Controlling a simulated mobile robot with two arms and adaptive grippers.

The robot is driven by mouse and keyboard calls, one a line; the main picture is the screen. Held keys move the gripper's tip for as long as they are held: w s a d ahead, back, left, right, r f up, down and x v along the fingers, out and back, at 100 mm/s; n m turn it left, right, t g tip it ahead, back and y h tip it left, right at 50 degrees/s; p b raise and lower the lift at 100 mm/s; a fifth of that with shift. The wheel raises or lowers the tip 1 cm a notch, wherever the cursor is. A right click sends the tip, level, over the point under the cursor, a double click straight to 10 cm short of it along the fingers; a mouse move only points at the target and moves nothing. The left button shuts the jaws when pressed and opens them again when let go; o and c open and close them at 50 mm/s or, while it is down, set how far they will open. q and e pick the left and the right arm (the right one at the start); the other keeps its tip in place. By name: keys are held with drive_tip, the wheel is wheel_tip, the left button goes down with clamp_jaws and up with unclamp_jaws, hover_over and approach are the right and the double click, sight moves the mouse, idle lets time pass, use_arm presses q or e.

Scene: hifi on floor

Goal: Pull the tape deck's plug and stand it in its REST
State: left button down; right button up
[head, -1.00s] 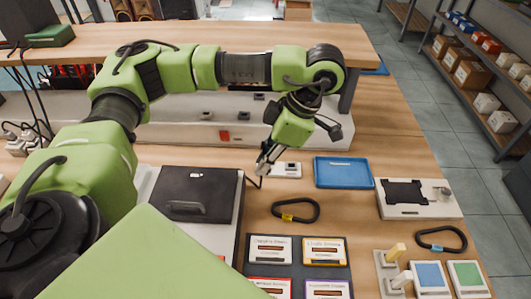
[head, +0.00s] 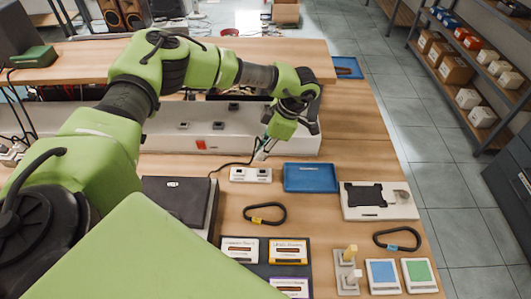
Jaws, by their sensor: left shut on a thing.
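My left gripper (head: 264,149) is shut on a plug, which is mostly hidden between its fingers. A thin black cable (head: 232,164) runs from the gripper down to the left, toward a black device (head: 178,198) that may be the tape deck. The gripper is just behind and above the right part of a small white block with dark openings (head: 250,175), which may be the REST. I cannot tell whether the plug touches it. Behind is a long pale power strip (head: 205,138) with a red switch. My right gripper is not in view.
A blue tray (head: 310,178) lies right of the white block. A black cable loop (head: 265,214), a white stand with a black plate (head: 379,201), cassettes (head: 288,251) and colored squares (head: 382,273) lie nearer. A raised wooden shelf (head: 300,62) spans the back.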

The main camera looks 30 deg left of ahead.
use_arm(q)
drive_tip(key=shift+f+b, duration=0.3)
drive_tip(key=shift+f, duration=0.45)
wheel_tip(320, 180, down, 2)
drive_tip(key=shift+f+b, duration=0.1)
drive_tip(key=shift+b, duration=1)
drive_tip(key=shift+f+b, duration=0.3)
drive_tip(key=shift+f, duration=0.25)
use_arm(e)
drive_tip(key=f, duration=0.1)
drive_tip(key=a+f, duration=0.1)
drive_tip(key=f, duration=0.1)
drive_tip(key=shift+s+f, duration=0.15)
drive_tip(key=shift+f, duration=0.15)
use_arm(q)
drive_tip(key=shift+f, duration=0.15)
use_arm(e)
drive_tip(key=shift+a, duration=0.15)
use_arm(q)
drive_tip(key=shift+f+b, duration=0.65)
drive_tip(key=shift+f, duration=0.15)
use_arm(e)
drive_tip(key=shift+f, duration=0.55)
